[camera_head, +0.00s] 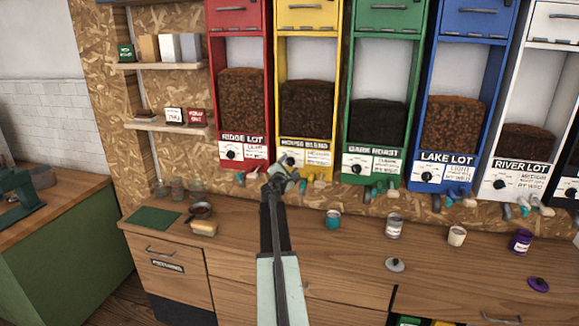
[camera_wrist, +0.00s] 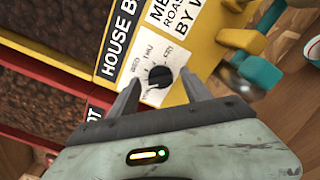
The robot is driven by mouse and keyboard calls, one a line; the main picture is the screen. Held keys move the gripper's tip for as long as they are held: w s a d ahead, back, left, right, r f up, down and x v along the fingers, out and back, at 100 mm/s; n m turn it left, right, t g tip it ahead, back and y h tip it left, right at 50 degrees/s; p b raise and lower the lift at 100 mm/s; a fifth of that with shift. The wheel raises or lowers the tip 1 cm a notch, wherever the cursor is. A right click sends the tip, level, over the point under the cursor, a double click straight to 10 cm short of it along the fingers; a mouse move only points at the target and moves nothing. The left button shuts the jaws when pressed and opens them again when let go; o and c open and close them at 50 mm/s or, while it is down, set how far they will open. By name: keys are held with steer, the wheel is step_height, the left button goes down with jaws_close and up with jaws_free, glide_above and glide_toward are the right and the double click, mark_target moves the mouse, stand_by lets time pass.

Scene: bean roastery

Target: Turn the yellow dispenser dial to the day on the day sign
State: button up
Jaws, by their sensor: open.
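The yellow dispenser (camera_head: 308,18), labelled HOUSE BLEND, stands second from left in the row. Its dial (camera_wrist: 159,77) is a black round knob on a pale plate (camera_wrist: 147,66) with day letters; WED, THU and FRI are partly readable. I cannot tell which day the knob points at. My gripper (camera_wrist: 158,80) is open, one finger on each side of the knob in the wrist view; contact is unclear.
The red RIDGE LOT dispenser (camera_head: 236,18) is close on the left, the green DARK ROAST one (camera_head: 385,22) on the right. A yellow spout part (camera_wrist: 238,40) and a teal handle (camera_wrist: 258,72) stick out near my right finger. Cups and lids stand on the wooden counter (camera_head: 345,265).

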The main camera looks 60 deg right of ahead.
steer(key=shift+d, duration=0.1)
jaws_close()
steer(key=shift+m, duration=0.4)
steer(key=m, duration=0.3)
steer(key=shift+f, duration=0.1)
steer(key=m, duration=0.4)
steer(key=shift+f+m, duration=0.1)
steer(key=shift+m, duration=0.2)
steer(key=m, duration=0.3)
steer(key=shift+m, duration=0.3)
steer(key=shift+f+m+b, duration=0.15)
steer(key=shift+m+b, duration=0.2)
steer(key=shift+m, duration=1.55)
